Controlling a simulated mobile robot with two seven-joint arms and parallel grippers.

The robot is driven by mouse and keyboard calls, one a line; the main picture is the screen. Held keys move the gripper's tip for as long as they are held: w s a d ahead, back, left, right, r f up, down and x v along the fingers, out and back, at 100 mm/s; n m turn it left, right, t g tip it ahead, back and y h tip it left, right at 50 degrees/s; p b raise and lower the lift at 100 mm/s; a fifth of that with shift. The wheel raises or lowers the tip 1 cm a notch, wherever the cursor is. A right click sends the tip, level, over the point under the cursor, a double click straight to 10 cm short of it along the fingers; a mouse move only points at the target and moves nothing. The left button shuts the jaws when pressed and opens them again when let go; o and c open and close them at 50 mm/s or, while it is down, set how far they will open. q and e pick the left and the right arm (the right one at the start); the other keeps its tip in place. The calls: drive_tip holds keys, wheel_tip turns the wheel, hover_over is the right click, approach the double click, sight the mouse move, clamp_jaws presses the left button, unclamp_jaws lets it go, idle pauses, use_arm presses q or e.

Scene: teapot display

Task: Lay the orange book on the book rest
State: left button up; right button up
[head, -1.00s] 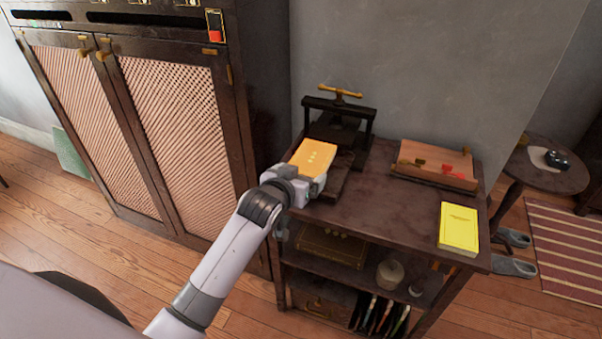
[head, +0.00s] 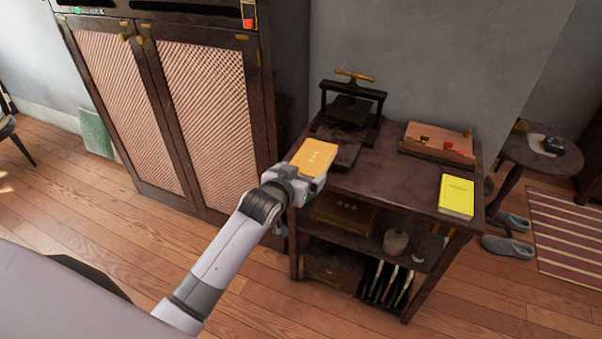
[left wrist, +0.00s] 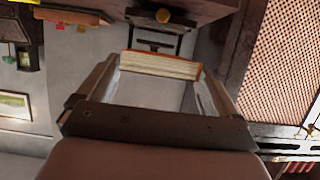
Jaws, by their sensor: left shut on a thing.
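The orange book (head: 314,157) is held by my left gripper (head: 302,181), over the left edge of the dark table. In the left wrist view the book (left wrist: 160,66) shows its pale page edge between the two fingers (left wrist: 160,85). The book rest appears to be the sloped wooden board with a front ledge (head: 437,141) at the back right of the table. It has small red and brass pieces on it and holds no book. The held book is well to its left. My right gripper is not in view.
A dark book press with a brass handle (head: 354,75) stands behind the held book. A yellow book (head: 456,196) lies at the table's right front. The tabletop (head: 390,190) between is clear. A tall cabinet (head: 212,110) stands at left. Shelves below hold a box and jars.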

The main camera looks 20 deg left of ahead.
use_arm(q)
drive_tip(key=shift+s, duration=0.35)
